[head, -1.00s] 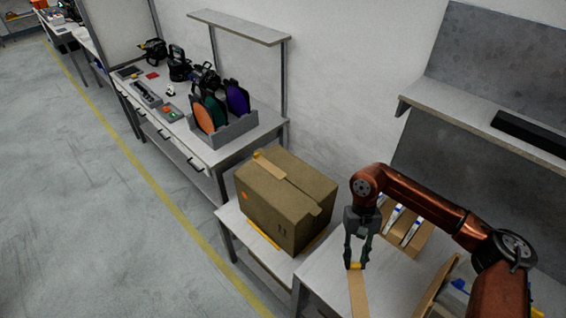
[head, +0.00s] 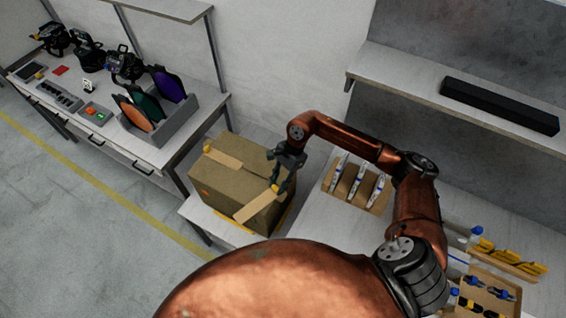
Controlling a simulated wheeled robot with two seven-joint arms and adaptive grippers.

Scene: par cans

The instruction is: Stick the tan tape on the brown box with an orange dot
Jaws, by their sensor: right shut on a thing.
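The brown cardboard box (head: 230,183) sits on a low white table left of the workbench, with a small orange dot (head: 204,192) on its side. A tan strip with a yellow end (head: 222,157) lies on the left part of its top. My right gripper (head: 277,186) is shut on the yellow end of another tan tape strip (head: 257,206). That strip extends left and down over the box's near right edge; I cannot tell whether it touches the box. My left gripper is not in view.
A white workbench (head: 318,222) to the right holds a cardboard rack of white items (head: 357,186) and bins with blue and yellow parts (head: 486,292). A wall shelf (head: 440,95) is above. A bench with colored discs (head: 147,103) stands left. My copper body fills the bottom.

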